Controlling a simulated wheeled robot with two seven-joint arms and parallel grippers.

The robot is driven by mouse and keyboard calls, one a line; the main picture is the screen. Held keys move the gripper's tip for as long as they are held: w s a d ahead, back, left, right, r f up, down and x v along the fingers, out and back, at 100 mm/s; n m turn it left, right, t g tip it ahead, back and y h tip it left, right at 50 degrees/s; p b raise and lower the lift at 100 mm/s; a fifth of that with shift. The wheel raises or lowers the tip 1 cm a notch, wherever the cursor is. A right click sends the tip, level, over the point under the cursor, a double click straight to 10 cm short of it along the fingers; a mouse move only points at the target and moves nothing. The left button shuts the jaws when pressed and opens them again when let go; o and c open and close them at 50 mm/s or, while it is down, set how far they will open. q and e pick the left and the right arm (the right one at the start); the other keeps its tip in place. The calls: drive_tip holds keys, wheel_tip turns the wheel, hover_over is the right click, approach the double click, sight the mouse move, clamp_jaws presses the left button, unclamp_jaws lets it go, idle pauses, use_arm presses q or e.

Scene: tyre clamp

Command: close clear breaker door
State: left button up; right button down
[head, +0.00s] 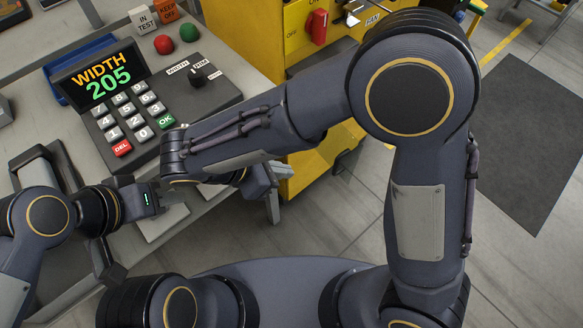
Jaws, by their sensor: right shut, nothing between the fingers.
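The yellow cabinet (297,62) at the top centre carries a red switch handle (318,26) marked OFF, with a small metal toggle near a FAN label to its right. I cannot make out a clear breaker door; my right arm covers part of the cabinet. My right gripper (272,205) is shut and empty, below the cabinet near the bench edge. My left gripper (174,196) is at the left over the bench, just below the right wrist. Its fingers are small and partly hidden, so I cannot tell their opening. Both grippers are apart from the switch handle.
A control console (205,112) with a keypad, a knob and a display reading WIDTH 205 stands on the grey bench (225,62). Red and green buttons and a blue tray (60,88) are behind it. A dark mat (530,140) lies on open floor at the right.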

drive_tip(key=d+r+b+x, duration=0.1)
drive_tip(key=r+x, duration=0.1)
drive_tip(key=x, duration=0.9)
drive_tip(key=shift+w+d, duration=0.35)
drive_tip(key=shift+d, duration=0.15)
